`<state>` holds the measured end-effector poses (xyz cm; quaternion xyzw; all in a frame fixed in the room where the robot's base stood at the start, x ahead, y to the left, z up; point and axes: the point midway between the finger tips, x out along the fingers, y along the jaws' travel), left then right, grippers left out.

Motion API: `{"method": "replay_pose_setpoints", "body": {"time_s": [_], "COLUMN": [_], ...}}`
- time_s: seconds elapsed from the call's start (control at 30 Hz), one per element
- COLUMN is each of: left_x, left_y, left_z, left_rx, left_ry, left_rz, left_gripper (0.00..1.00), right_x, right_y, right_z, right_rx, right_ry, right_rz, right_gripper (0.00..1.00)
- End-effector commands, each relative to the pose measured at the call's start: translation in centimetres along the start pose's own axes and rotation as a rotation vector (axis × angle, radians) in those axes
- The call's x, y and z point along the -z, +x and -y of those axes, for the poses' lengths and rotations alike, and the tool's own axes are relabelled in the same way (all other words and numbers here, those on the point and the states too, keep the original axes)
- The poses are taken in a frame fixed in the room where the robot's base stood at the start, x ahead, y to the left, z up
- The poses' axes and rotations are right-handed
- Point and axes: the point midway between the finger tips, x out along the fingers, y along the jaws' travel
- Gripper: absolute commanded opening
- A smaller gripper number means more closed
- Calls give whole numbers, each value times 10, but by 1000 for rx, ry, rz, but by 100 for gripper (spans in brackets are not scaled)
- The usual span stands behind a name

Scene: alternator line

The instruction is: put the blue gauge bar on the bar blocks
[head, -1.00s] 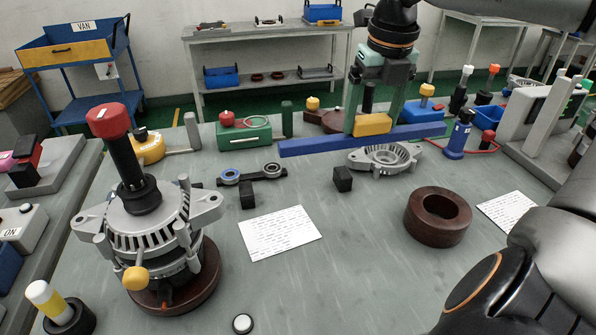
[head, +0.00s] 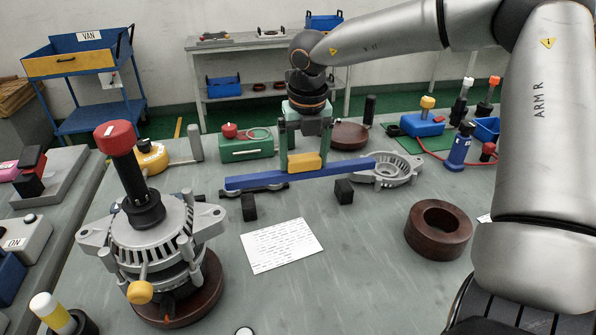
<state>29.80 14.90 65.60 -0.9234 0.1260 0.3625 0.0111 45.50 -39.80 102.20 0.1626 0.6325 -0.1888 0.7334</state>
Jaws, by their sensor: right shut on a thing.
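The blue gauge bar (head: 262,180) has a yellow grip block (head: 305,162) at its middle. My right gripper (head: 304,161) is shut on it, one finger at each side of the yellow block. The bar is held level, roughly crosswise. The two black bar blocks stand on the bench: the left block (head: 249,207) and the right block (head: 344,192). In the picture the bar lies just above both block tops and spans past them; it appears above or slightly behind them, and I cannot tell the exact gap. My left gripper is not in view.
A grey link (head: 232,191) is partly hidden behind the bar's left end. A grey end housing (head: 392,169) lies near its right end. An alternator (head: 155,240) stands front left, a brown ring (head: 438,228) front right. A paper sheet (head: 281,245) lies in front of the blocks.

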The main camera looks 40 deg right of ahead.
Motion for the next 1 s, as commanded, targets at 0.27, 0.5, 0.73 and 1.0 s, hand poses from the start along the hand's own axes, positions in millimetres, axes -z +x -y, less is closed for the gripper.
{"method": "replay_pose_setpoints", "body": {"time_s": [0.27, 0.5, 0.73, 1.0], "left_x": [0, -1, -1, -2], "left_y": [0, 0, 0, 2], "left_z": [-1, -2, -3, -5], "left_rx": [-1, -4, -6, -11], "left_ry": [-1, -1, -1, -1], "left_rz": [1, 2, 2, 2], "left_gripper": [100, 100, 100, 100], "right_x": [-6, -2, -2, -1], "right_y": [12, 43, 44, 48], "right_z": [-9, -10, -11, -10], "right_rx": [0, -1, -3, -1], "right_ry": [0, 0, 1, 1], "right_rz": [3, 2, 6, 2], "right_gripper": [0, 0, 0, 99]}}
